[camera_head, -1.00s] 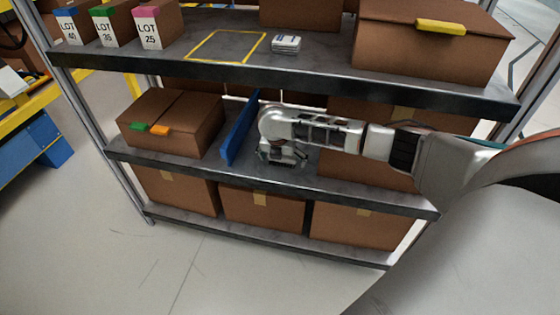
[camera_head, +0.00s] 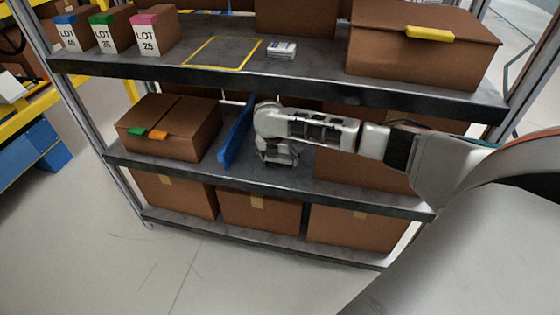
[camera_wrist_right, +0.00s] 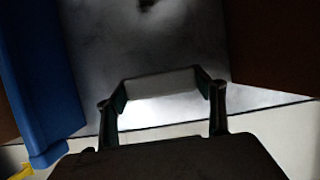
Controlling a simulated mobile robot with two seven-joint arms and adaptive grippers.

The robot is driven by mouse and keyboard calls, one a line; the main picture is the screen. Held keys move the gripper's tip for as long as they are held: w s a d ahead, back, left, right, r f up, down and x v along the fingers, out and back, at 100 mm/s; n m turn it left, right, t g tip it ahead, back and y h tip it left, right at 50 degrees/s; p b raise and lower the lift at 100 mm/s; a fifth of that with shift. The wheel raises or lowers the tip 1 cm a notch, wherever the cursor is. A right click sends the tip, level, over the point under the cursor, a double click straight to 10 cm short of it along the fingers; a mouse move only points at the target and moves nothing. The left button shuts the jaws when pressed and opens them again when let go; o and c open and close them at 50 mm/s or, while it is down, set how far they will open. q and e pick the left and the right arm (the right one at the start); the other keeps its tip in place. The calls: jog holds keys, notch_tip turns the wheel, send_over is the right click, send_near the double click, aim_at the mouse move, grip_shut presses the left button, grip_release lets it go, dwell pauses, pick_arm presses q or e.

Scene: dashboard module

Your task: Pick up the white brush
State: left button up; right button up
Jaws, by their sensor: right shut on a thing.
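My right gripper (camera_head: 278,160) reaches into the middle shelf, just right of a blue upright panel (camera_head: 237,135). In the right wrist view the gripper (camera_wrist_right: 162,98) is shut on a pale, whitish bar, the white brush (camera_wrist_right: 160,83), which spans between its two fingertips. In the head view the brush is hidden or too small to make out under the gripper. My left gripper is not in view.
A cardboard box (camera_head: 168,128) with green and orange tabs stands left of the panel. Another box (camera_head: 365,168) is to the right, partly behind my arm. The upper shelf (camera_head: 300,82) overhangs the gripper. Bare middle shelf (camera_head: 270,178) shows in front.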

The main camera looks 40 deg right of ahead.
notch_tip(320, 180, up, 3)
jog(key=shift+w+f+p, duration=0.15)
jog(key=shift+f+p, duration=0.05)
jog(key=shift+p, duration=0.1)
jog(key=s+a+p, duration=0.6)
jog(key=s+a, duration=0.6)
jog(key=a, duration=0.2)
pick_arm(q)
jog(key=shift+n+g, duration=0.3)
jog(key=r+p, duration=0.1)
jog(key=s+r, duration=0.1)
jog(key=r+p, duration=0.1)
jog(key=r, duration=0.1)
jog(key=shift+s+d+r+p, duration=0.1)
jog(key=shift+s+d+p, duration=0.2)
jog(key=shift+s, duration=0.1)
pick_arm(e)
jog(key=s+a+r+m+g+y, duration=0.1)
jog(key=s+r+m+g, duration=0.1)
jog(key=r+m, duration=0.6)
jog(key=s+a+r+m+g+y, duration=0.1)
jog(key=s+a+r+m+g, duration=0.1)
jog(key=s+r+m, duration=0.3)
jog(key=s+a+r+m+g+y, duration=0.1)
jog(key=s+r+m+g, duration=0.2)
jog(key=r+m, duration=1)
jog(key=shift+s+a+r, duration=0.25)
jog(key=shift+s+r, duration=0.05)
jog(key=shift+s, duration=0.05)
